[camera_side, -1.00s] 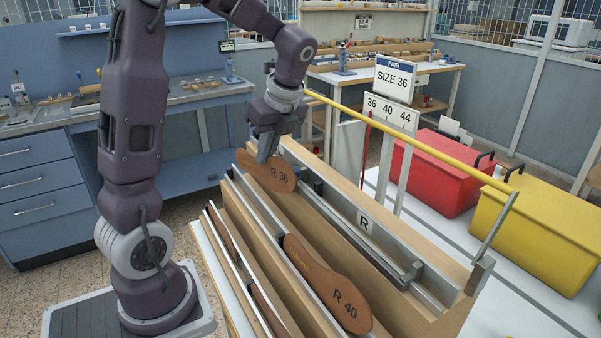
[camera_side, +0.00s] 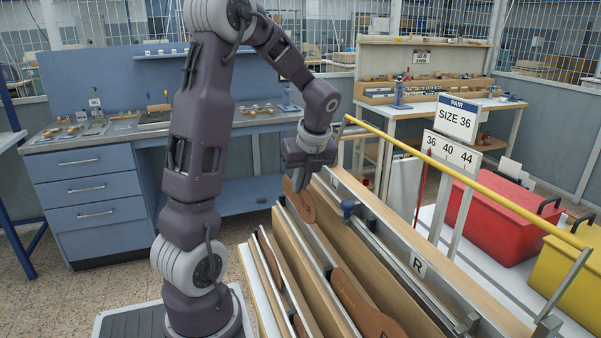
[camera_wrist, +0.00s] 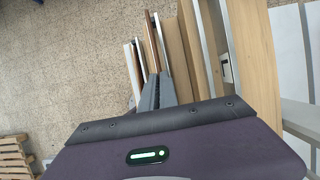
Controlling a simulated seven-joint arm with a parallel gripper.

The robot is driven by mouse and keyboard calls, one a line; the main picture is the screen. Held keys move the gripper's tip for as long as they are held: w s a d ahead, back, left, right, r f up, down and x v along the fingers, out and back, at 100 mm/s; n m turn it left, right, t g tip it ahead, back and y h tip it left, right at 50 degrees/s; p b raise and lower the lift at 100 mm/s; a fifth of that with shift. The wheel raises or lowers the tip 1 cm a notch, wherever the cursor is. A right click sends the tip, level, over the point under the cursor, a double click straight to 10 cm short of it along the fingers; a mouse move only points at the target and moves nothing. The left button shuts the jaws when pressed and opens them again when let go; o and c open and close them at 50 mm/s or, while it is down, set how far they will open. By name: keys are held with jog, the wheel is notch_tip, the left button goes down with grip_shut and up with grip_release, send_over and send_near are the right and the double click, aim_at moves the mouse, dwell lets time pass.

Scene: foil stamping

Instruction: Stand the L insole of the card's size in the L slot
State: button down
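A brown insole (camera_side: 306,206), which read R 36 in the earlier side view, is at the far end of the wooden rack; its label is not clear now. My gripper (camera_side: 299,184) is over its upper edge, fingertips at or against it. In the wrist view the gripper's two fingers (camera_wrist: 160,85) are close together; whether they clamp the insole is unclear. Another brown insole (camera_side: 362,307), R 40 earlier, stands in the rack nearer the camera. A rail labelled R (camera_side: 418,265) runs along the rack's right. Brown edges (camera_side: 265,246) show in the left row; no L mark is readable.
A sign reading SIZE 36 (camera_side: 457,118) stands above a 36/40/44 plate (camera_side: 451,151). A yellow bar (camera_side: 470,182) runs along the rack's right side. Red (camera_side: 500,222) and yellow (camera_side: 572,265) boxes are beyond it.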

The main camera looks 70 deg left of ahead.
aim_at(300, 202)
jog(key=shift+f, duration=2.75)
jog(key=c, duration=1.6)
grip_release()
jog(key=shift+o, duration=0.2)
jog(key=shift+r, duration=0.1)
jog(key=shift+r, duration=4.45)
